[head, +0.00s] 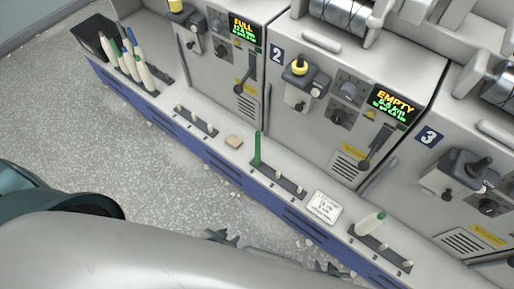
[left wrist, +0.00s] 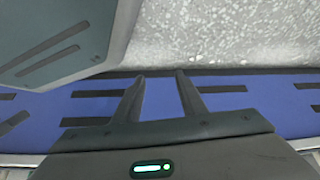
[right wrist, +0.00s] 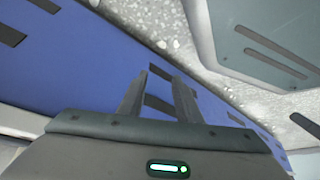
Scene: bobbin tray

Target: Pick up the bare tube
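The bare tube (head: 257,150) is a thin green tube. It stands upright at the left end of a dark peg strip on the ledge in front of machine 2. My left gripper (head: 222,237) is below and left of it in the head view, out over the floor side of the ledge. The left wrist view shows its two fingers (left wrist: 161,78) apart with nothing between them. My right gripper (head: 332,270) is lower and further right, also apart from the tube. The right wrist view shows its fingers (right wrist: 160,78) apart and empty. Neither wrist view shows the tube.
A wound bobbin with a green tip (head: 370,222) leans on the right peg strip. Several wound bobbins (head: 138,68) stand at the left end beside a black box (head: 96,38). Machines rise behind.

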